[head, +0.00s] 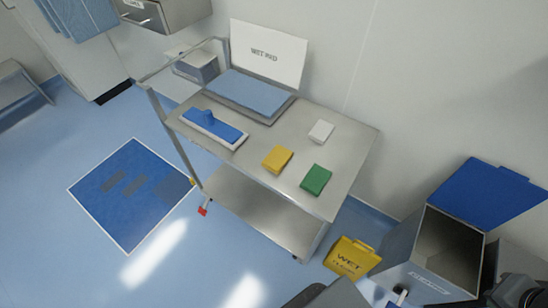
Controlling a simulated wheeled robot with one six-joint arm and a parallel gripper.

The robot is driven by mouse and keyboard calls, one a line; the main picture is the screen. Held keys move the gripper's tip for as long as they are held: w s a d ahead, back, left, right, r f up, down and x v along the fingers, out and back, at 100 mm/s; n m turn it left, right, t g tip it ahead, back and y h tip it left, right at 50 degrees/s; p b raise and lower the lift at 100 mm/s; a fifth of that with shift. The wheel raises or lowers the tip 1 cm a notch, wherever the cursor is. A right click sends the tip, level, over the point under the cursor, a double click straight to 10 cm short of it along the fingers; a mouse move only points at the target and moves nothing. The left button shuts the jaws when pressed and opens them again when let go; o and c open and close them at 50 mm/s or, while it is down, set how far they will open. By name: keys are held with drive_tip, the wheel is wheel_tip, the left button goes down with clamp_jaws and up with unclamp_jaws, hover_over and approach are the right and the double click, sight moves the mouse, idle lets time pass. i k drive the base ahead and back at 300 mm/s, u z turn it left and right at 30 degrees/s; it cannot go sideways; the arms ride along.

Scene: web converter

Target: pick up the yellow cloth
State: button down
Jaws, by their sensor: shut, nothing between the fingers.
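The yellow cloth (277,159) is a small folded pad lying flat on the top shelf of a steel cart (338,138). A green cloth (316,180) lies to its lower right, apart from it. A white cloth (321,130) lies further back on the same top. My gripper does not show in the head view. Only dark parts that look like my own arm appear at the bottom right corner. Nothing covers the yellow cloth.
A blue mop pad in a white tray (240,143) and a grey tray of blue wipes (290,103) share the cart top. A sign (268,54) stands behind. A yellow wet-floor sign (352,257) and open bin (412,257) stand right of the cart. Floor at left front is clear.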

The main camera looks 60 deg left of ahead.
sight(279, 156)
drive_tip(key=u, duration=2.45)
drive_tip(key=i, duration=0.05)
drive_tip(key=z, duration=0.2)
